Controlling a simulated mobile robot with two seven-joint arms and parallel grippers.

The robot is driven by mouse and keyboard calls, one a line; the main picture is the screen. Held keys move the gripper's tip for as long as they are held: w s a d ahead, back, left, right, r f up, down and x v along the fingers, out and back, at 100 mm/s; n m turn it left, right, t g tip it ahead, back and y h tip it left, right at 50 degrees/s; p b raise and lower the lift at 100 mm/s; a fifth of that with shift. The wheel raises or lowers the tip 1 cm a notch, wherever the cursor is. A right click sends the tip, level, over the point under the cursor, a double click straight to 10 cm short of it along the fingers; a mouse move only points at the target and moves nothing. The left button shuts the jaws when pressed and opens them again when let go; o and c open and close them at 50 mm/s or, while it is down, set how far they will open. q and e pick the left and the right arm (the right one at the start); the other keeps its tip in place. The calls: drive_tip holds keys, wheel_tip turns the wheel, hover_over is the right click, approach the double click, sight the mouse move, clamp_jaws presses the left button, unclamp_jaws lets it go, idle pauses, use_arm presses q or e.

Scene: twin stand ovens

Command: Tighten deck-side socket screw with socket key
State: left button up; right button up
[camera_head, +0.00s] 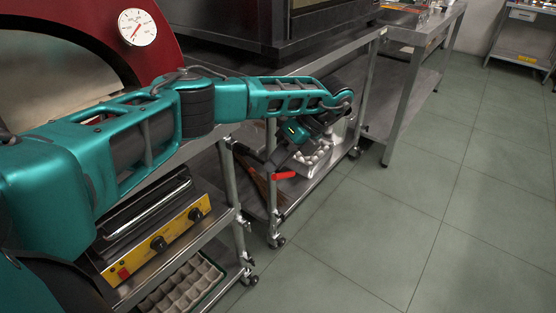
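My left arm reaches in from the left across the front of the ovens. Its gripper (273,165) points down and away from the camera beside the second stand. A short red piece (285,175) shows at the fingertips, with a dark part next to it. I cannot tell whether this is the socket key or whether the fingers are shut on it. The deck-side socket screw cannot be made out. My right gripper is out of view.
A red domed oven with a white dial (137,27) stands at the left, and a dark oven (290,35) behind my arm. A yellow-fronted appliance (158,242) and an egg tray (180,288) sit on the near stand's shelves. Green tiled floor (400,220) is clear at right.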

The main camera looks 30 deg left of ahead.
use_arm(q)
drive_tip(key=o, duration=0.5)
